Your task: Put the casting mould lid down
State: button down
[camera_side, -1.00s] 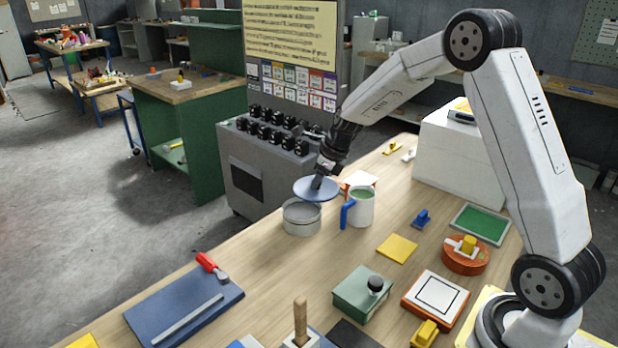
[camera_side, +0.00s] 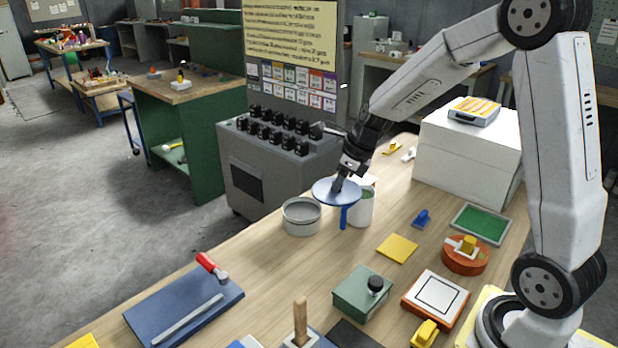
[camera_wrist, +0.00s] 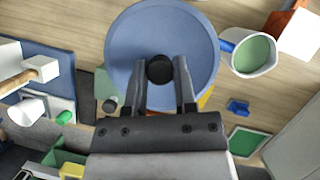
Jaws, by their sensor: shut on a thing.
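The casting mould lid is a round blue disc (camera_side: 325,193) held up in the air in the side view. It also fills the upper middle of the wrist view (camera_wrist: 125,50), with a black knob at its centre. My gripper (camera_side: 340,181) is shut on that knob; in the wrist view its two fingers (camera_wrist: 160,75) stand on either side of it. The lid hangs just in front of the white mug with green contents and hides part of it. An open grey round mould (camera_side: 301,219) stands on the table to the left of the lid, uncovered.
The white mug (camera_side: 364,208) with a blue handle stands close to the lid. A yellow square (camera_side: 397,249), a green box (camera_side: 362,292) with a black knob and a blue board (camera_side: 184,305) lie nearer. Bare wood (camera_side: 275,270) lies in front of the mould.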

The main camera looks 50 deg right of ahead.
dwell(0.4)
jog(key=a+f, duration=0.5)
jog(key=a, duration=0.8)
jog(key=w+f, duration=0.2)
jog(key=w, duration=0.2)
jog(key=w+f, duration=0.6)
jog(key=w, duration=0.1)
jog(key=shift+w+a+f, duration=0.2)
jog(key=shift+w, duration=0.1)
jog(key=shift+w+f, duration=0.55)
jog(key=shift+f, duration=0.1)
jog(key=shift+w+f, duration=0.15)
jog(key=shift+f, duration=0.05)
jog(key=shift+w+f, duration=0.15)
jog(key=shift+f, duration=1.5)
